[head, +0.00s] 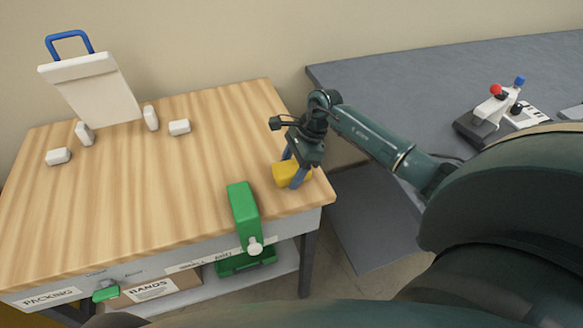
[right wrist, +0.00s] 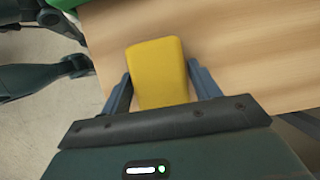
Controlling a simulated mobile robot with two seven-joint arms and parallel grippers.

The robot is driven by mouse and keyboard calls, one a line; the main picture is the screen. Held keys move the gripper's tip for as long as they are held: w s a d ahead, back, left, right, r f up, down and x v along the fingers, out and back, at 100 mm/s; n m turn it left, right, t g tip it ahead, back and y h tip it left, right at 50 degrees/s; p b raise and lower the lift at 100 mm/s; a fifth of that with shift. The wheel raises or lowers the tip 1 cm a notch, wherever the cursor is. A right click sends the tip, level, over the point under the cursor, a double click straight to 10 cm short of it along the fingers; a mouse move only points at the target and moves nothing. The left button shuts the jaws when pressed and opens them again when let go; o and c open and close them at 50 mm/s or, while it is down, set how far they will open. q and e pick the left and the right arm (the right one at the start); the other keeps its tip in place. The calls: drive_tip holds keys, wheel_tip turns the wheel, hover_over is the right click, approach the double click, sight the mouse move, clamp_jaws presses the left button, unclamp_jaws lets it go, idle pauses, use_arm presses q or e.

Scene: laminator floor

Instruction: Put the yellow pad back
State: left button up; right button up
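The yellow pad (head: 288,174) is a small block at the right end of the wooden table (head: 150,190), near its right edge. My right gripper (head: 293,169) points down at it, with one blue-grey finger on each side. Whether the pad's underside rests on the wood is hidden. My left gripper is not in view.
A green clamp-like device (head: 243,212) stands at the table's front edge, left of the pad. Several white blocks (head: 180,127) and a white board with blue handle (head: 95,90) are at the back. A grey table (head: 400,75) stands right, holding a joystick box (head: 497,108).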

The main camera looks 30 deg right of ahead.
drive_tip(key=shift+o, duration=1.1)
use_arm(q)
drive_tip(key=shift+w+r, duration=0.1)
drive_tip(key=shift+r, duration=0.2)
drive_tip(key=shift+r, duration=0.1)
use_arm(e)
drive_tip(key=shift+r, duration=0.15)
